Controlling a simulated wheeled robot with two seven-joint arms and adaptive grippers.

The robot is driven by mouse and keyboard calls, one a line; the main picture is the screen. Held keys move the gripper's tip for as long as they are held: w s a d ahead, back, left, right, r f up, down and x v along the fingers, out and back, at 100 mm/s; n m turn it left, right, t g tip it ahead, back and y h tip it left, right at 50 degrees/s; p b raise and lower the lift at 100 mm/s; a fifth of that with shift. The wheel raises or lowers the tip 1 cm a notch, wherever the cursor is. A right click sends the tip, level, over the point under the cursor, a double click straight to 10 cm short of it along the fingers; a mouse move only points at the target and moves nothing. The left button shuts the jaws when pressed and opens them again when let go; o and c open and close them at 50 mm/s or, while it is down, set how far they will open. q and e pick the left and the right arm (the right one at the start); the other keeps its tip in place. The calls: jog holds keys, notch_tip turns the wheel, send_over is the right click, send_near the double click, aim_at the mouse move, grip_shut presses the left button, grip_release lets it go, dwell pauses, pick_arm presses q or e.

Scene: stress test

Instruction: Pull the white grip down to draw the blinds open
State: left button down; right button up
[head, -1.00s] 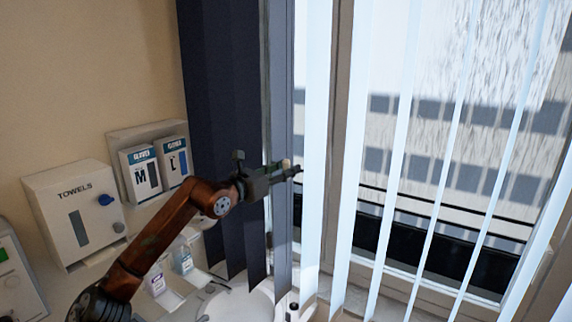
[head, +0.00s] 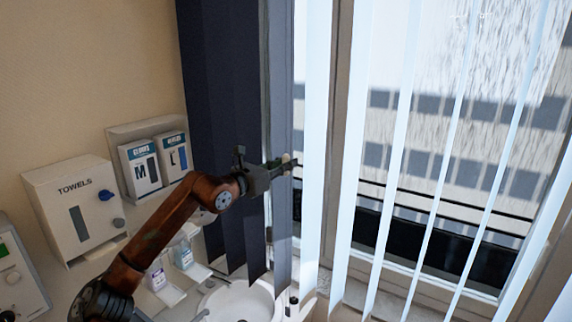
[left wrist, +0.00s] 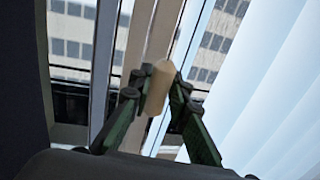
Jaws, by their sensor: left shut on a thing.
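The white grip (left wrist: 158,88) looks like a small pale peg and sits between the fingers of my left gripper (left wrist: 155,98) in the left wrist view. My left gripper (head: 284,164) is shut on it, in front of the blinds in the head view. Only the pale top of the grip (head: 286,158) shows there, above the fingers. The blinds are upright slats: dark ones (head: 222,90) close together at the left, and bright, thin ones (head: 398,140) spaced apart across the window. My right gripper is in neither view.
A towel dispenser (head: 75,205) and two glove boxes (head: 140,172) are on the wall at the left. A white sink (head: 240,305) and bottles (head: 184,254) are below my left arm. The window frame (head: 338,150) stands just right of the gripper.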

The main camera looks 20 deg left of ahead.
pick_arm(q)
jog(key=shift+f, duration=0.15)
notch_tip(320, 180, down, 20)
jog(key=b, duration=1.7)
jog(key=c, duration=1.8)
grip_release()
jog(key=shift+s, duration=0.1)
jog(key=v, duration=1.2)
